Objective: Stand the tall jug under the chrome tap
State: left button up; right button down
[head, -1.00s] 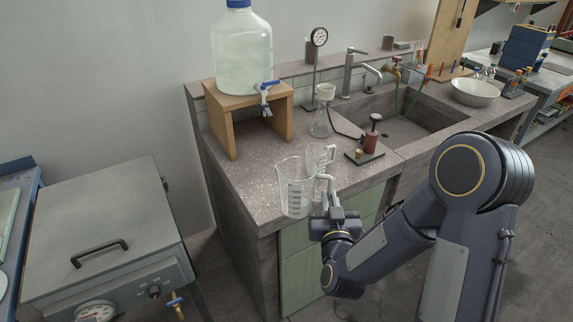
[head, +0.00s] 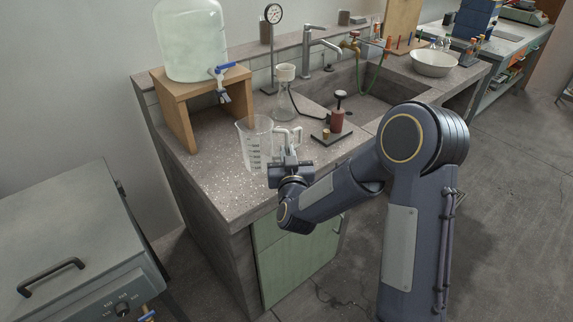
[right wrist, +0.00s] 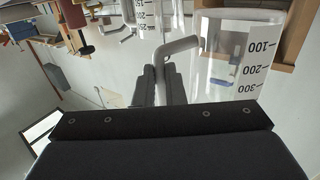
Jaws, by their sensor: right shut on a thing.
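The tall clear jug (head: 253,148) has a printed scale and shows over the near left part of the bench top. My right gripper (head: 290,163) is shut on its handle, to the right of its body. In the right wrist view, the fingers (right wrist: 162,85) close on the pale handle and the jug's body (right wrist: 236,60) is at the right, marked 100, 200 and 300. I cannot tell whether its base touches the bench. The chrome tap (head: 309,50) stands behind the sink, well beyond the jug. My left gripper is out of view.
A second clear jug with a handle (head: 281,136) is partly hidden behind the held one. A flask with a funnel (head: 284,100), a dark red pump (head: 337,118) and a gauge stand (head: 271,55) lie between jug and sink (head: 375,106). A wooden stand (head: 178,125) bears a large bottle (head: 190,40).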

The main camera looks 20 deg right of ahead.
jog(key=shift+w+d+f, duration=0.25)
jog(key=shift+w+f, duration=0.65)
jog(key=shift+f, duration=0.25)
notch_tip(320, 180, down, 3)
jog(key=shift+w+f, duration=0.15)
jog(key=shift+f, duration=0.2)
jog(key=c, duration=1.5)
grip_release()
jog(key=shift+r, duration=0.1)
